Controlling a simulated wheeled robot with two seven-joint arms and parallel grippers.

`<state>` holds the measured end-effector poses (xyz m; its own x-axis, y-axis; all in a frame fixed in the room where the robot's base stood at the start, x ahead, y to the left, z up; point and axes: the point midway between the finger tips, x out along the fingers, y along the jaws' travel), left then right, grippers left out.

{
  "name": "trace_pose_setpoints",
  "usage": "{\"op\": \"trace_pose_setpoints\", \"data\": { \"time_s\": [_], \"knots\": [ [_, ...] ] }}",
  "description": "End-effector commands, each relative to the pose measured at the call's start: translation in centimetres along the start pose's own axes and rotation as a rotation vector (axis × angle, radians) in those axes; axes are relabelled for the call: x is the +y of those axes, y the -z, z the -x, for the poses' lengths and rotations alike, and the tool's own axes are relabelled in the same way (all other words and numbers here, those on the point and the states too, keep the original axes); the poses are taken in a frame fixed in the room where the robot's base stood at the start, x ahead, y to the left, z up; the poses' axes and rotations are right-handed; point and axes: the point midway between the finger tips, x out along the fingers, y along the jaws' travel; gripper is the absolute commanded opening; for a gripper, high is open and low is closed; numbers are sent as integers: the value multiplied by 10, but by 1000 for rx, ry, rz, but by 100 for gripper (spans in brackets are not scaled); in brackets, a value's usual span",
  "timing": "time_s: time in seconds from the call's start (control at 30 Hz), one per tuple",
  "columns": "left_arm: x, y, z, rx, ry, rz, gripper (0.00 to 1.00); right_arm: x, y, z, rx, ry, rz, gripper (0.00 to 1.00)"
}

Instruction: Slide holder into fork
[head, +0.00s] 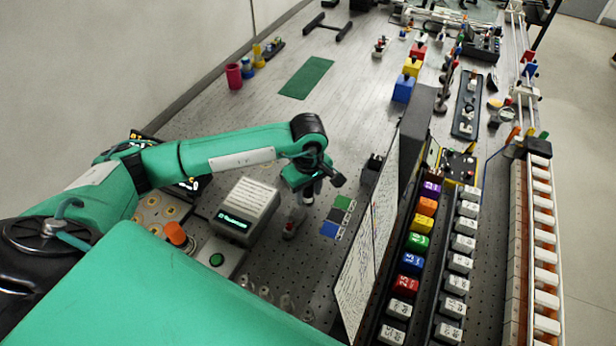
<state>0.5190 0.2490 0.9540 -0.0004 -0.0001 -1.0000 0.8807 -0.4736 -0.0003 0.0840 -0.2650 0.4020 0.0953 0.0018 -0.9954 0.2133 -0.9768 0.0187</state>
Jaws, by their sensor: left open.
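My left gripper (312,188) hangs over the perforated bench, just right of a grey box with a lit display (246,208). It is open, and I see nothing held in it. Its fingers are small and partly hidden by the wrist. A small clear-and-red piece (290,230) stands on the bench just below and left of the gripper. I cannot tell for certain which thing is the holder or the fork. A row of coloured, labelled blocks (418,243) stands in a dark rack at the right. My right gripper is not in view.
A white written panel (372,235) stands upright between the gripper and the racks. White labelled blocks (463,243) fill a second rack. Green, grey and blue tiles (337,216) lie right of the gripper.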

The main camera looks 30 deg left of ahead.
Motion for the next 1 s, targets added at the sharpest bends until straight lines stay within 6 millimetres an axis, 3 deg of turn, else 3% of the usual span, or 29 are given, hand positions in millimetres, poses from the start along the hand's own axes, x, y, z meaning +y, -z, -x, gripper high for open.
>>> {"op": "trace_pose_setpoints", "data": {
  "time_s": [0.37, 0.6, 1.0],
  "knots": [
    [0, 0, -7, 0, -1, 0, 41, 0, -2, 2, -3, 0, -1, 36],
    [0, 0, -6, 0, 0, 0, 0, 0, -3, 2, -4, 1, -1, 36],
    [-10, -5, -6, 1, -1, 0, 0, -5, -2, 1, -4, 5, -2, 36]
  ]
}}
